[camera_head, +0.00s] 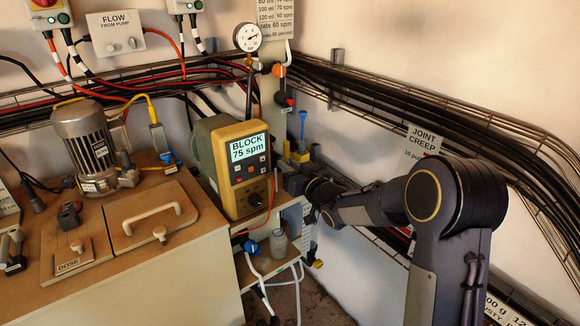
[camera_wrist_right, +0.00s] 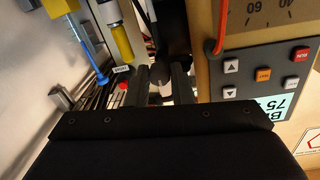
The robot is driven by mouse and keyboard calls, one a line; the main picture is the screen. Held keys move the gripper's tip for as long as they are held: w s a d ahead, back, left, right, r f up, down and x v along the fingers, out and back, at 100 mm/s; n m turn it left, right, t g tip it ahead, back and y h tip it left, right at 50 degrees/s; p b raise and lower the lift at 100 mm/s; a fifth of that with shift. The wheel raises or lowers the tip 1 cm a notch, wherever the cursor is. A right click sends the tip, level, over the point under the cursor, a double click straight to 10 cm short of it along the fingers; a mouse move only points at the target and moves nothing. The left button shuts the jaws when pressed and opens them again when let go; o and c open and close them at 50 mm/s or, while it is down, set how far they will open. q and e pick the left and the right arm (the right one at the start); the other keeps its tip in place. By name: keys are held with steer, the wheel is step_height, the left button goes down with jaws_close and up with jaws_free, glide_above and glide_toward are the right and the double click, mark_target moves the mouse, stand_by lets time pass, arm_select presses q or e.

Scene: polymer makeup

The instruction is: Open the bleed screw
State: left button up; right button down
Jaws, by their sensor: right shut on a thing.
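My right gripper (camera_head: 284,178) reaches in from the right, just right of the yellow-fronted pump (camera_head: 230,187), whose screen reads BLOCK 75 spm. In the right wrist view its two dark fingers (camera_wrist_right: 161,88) are close together beside the pump's keypad side. They are shut on a small greyish part (camera_wrist_right: 160,90), which I take to be the bleed screw. The fingers cover most of it, and the arm hides it in the head view. My left gripper is not in view.
A grey motor (camera_head: 84,142) stands on a cream cabinet with a lidded hatch (camera_head: 150,217) at left. A pressure gauge (camera_head: 247,37) and an orange-handled valve (camera_head: 279,70) are above the pump. A bottle (camera_head: 279,243) stands below. Cable trays line the walls.

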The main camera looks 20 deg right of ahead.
steer(key=shift+d+f+n+y+b, duration=0.1)
steer(key=shift+n+y+b, duration=0.4)
steer(key=shift+n+b, duration=5.35)
steer(key=shift+n+y+b, duration=0.5)
steer(key=shift+n+b, duration=3.75)
steer(key=shift+n, duration=3.1)
steer(key=c, duration=1.3)
jaws_free()
